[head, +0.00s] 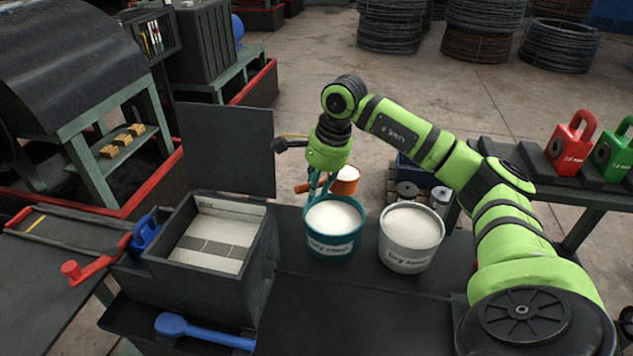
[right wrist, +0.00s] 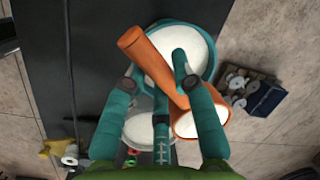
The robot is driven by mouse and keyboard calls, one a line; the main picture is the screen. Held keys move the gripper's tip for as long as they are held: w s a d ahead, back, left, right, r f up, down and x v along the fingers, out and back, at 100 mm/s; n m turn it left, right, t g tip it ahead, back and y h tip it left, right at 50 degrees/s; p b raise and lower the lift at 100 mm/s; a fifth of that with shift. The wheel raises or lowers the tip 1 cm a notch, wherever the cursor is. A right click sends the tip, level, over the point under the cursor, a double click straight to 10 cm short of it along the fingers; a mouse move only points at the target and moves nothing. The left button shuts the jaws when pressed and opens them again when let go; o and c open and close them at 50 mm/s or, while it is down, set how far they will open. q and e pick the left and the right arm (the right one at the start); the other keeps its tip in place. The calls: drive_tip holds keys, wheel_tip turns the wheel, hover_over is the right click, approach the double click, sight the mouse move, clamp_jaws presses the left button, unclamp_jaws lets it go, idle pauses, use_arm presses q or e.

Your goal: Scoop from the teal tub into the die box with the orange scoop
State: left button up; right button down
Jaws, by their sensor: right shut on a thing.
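The teal tub (head: 333,247), full of white powder, stands on the dark bench; it also shows in the right wrist view (right wrist: 222,25). My right gripper (head: 318,186) is above it, shut on the handle of the orange scoop (head: 349,187). In the right wrist view, my gripper's fingers (right wrist: 155,77) flank the handle of the orange scoop (right wrist: 143,52). White shows inside the scoop's bowl, which is held above the tub's far rim. The die box (head: 262,245) stands left of the tub, lid open, with pale and grey panels inside. My left gripper is out of view.
A white-grey tub (head: 409,257) of white powder stands right of the teal tub. A blue scoop (head: 200,332) lies in front of the die box. The box's upright lid (head: 228,148) rises behind it. The bench front (head: 345,320) is clear.

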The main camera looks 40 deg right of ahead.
idle(0.3)
drive_tip(key=p+v, duration=0.1)
drive_tip(key=v, duration=0.1)
drive_tip(key=p+v, duration=0.1)
drive_tip(key=v, duration=0.1)
drive_tip(key=w+p+v, duration=0.1)
drive_tip(key=p+v, duration=0.1)
drive_tip(key=shift+a+r, duration=0.35)
drive_tip(key=shift+r, duration=0.15)
drive_tip(key=shift+f, duration=0.1)
drive_tip(key=shift+s+a+f, duration=0.1)
drive_tip(key=shift+s+a, duration=0.05)
drive_tip(key=shift+a, duration=0.1)
drive_tip(key=s+a+b, duration=0.2)
drive_tip(key=s+a, duration=1.2)
drive_tip(key=a, duration=0.3)
drive_tip(key=shift+a, duration=0.25)
